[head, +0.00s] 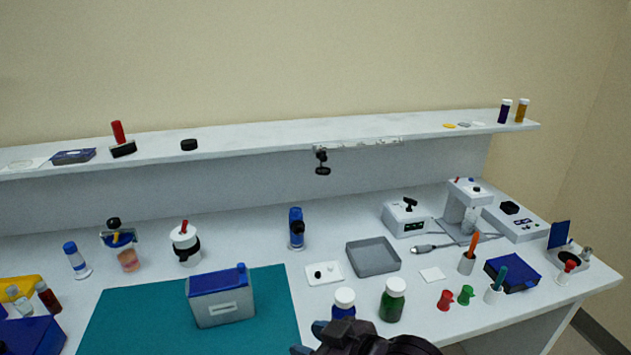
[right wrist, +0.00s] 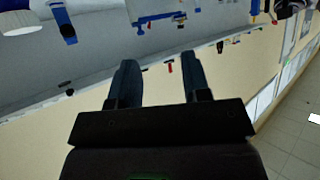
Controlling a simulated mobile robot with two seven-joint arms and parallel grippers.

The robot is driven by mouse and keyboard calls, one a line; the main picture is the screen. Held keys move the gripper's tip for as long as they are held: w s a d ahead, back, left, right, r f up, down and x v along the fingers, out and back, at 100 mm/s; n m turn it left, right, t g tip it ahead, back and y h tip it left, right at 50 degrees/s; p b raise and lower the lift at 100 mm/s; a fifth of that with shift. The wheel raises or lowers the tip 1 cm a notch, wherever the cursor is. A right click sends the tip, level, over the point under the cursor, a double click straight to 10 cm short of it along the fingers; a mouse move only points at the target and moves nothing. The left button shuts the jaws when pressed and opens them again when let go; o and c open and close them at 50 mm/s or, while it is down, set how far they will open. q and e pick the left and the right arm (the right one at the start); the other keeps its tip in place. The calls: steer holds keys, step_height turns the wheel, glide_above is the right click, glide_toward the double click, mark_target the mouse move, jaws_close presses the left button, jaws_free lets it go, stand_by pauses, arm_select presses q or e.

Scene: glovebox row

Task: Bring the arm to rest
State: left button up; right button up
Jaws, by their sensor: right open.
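My right gripper (head: 308,339) shows at the bottom edge of the head view, in front of the bench and just right of the teal mat. In the right wrist view its two dark fingers (right wrist: 159,80) stand apart with nothing between them. It is open and empty. Much of the right arm is cut off by the lower edge of the head view. My left gripper is in neither view.
Near the gripper stand a blue bottle with a white cap (head: 344,303), partly hidden by it, and a green bottle (head: 392,300). A blue-and-grey box (head: 221,300) stands on the teal mat (head: 110,325). A grey tray (head: 373,257) lies behind. A shelf (head: 260,135) runs along the back.

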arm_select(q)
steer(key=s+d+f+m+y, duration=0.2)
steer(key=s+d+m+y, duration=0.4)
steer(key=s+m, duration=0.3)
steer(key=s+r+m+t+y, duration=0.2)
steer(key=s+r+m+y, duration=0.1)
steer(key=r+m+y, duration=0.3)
arm_select(e)
steer(key=s+d+f+m+g+h, duration=0.1)
steer(key=s+d+f+m+h, duration=0.25)
steer(key=s+d, duration=0.4)
steer(key=s+d+f+m+g+h, duration=0.2)
steer(key=s+d+f+m+h, duration=0.15)
steer(key=d, duration=0.75)
steer(key=s+d+f+m+g+h, duration=0.1)
steer(key=s+d+f+m+h, duration=0.3)
steer(key=s+d, duration=0.4)
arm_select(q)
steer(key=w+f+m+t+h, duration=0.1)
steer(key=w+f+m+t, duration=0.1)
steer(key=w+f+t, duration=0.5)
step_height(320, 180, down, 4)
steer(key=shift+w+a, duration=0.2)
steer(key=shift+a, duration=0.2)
arm_select(e)
steer(key=w+d+f+n+t, duration=0.1)
steer(key=w+f+t, duration=0.7)
steer(key=f, duration=0.3)
steer(key=shift+w+d+f+n+y, duration=0.15)
steer(key=shift+w+n+y, duration=0.25)
